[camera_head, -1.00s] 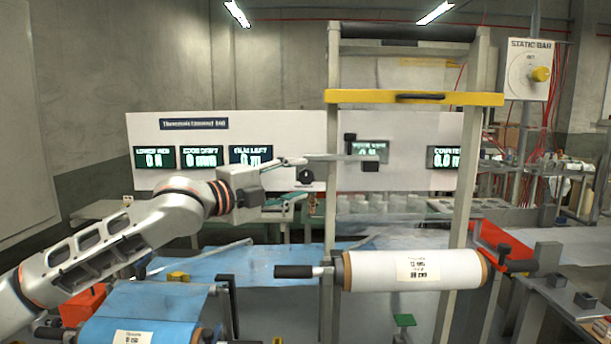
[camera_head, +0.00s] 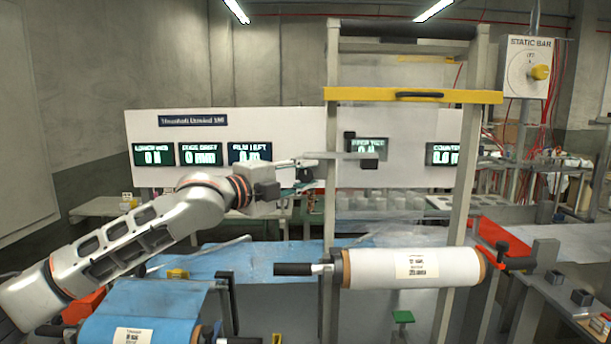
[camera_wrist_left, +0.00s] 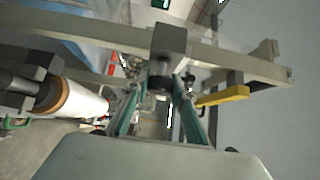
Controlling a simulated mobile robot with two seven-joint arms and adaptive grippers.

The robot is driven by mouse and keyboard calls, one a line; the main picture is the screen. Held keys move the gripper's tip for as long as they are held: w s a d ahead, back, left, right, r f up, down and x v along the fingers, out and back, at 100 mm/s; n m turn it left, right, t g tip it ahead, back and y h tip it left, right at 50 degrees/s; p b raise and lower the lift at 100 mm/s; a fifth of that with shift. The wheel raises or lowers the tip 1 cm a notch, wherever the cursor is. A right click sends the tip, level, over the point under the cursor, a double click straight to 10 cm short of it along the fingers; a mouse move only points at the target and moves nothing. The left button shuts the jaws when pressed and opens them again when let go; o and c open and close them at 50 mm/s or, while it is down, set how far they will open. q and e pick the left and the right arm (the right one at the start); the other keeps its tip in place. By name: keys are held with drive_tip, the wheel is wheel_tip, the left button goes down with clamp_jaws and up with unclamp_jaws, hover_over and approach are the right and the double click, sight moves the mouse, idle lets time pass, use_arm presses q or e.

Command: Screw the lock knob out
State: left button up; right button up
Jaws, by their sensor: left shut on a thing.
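The lock knob (camera_wrist_left: 160,83) is a small dark round knob at the end of a grey block (camera_wrist_left: 168,42) on the frame in the left wrist view. The exact finger contact is small and hard to see. My right gripper is in neither view now.
A white film roll (camera_head: 380,268) with a dark handle (camera_head: 293,269) lies below the gripper. A yellow bar (camera_head: 413,96) crosses the frame above. A blue film roll (camera_head: 135,315) lies at the lower left. Display panels (camera_head: 210,154) stand behind.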

use_arm(q)
drive_tip(key=shift+n+p, duration=0.4)
drive_tip(key=shift+f+t+h, duration=0.15)
drive_tip(key=shift+t+h, duration=0.15)
drive_tip(key=shift+n, duration=0.5)
drive_tip(key=shift+f+n+t+h+b, duration=0.2)
drive_tip(key=shift+n+t+h+b, duration=0.3)
drive_tip(key=shift+n+t+b, duration=0.5)
drive_tip(key=shift+r+n+t+b, duration=0.2)
drive_tip(key=shift+n+t+b, duration=0.9)
drive_tip(key=shift+n+t, duration=0.15)
